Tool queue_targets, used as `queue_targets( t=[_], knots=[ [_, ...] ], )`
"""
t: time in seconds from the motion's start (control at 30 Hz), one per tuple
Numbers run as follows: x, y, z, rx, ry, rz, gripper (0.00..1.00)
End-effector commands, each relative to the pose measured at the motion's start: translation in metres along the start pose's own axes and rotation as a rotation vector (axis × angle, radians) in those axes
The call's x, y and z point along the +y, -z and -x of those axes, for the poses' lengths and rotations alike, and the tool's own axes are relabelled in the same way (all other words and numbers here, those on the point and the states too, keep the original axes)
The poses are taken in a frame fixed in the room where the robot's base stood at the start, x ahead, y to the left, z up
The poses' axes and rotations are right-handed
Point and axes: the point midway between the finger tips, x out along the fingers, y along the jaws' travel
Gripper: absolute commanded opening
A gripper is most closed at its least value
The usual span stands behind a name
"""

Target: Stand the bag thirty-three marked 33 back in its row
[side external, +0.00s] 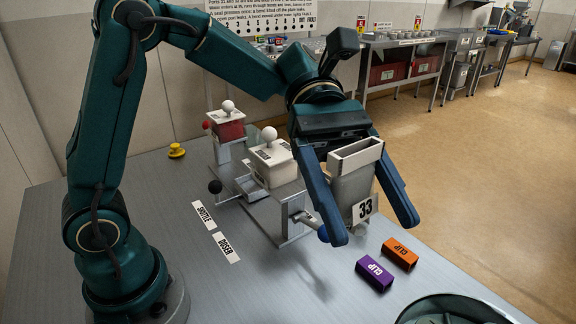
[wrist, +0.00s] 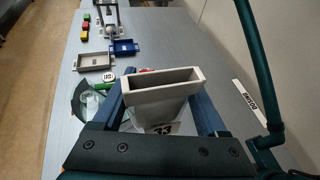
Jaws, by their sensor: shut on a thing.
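The bag thirty-three (side external: 350,187) is a pale grey, open-topped pouch with a rectangular rim and a white tag reading 33. My gripper (side external: 372,224) is shut on it, one blue finger on each side, and holds it roughly upright with the mouth up. In the side view it appears above the table, near the front right. In the wrist view the bag's rim (wrist: 162,85) sits between my fingers (wrist: 160,112), and its 33 tag is partly hidden by my gripper body. I cannot make out the row of bags in either view.
A purple clip (side external: 374,274) and an orange clip (side external: 400,253) lie on the table below the bag. Stands with white-knobbed boxes (side external: 271,163) are left of it. A round dark-rimmed vessel (side external: 462,310) is at the front edge. A blue tray (wrist: 125,47) and grey tray (wrist: 94,62) lie beyond.

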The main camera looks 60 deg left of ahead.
Motion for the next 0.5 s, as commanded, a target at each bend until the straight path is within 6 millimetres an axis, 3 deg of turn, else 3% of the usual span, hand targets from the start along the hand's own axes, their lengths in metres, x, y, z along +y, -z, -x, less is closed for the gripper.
queue_targets(
  t=[0.27, 0.37, 0.5],
  knots=[
    [0.04, 0.011, 0.032, -0.008, -0.202, 0.084, 0.12],
    [0.059, 0.019, 0.052, -0.011, -0.307, 0.127, 0.12],
    [0.089, 0.035, 0.093, -0.017, -0.501, 0.207, 0.12]
  ],
)
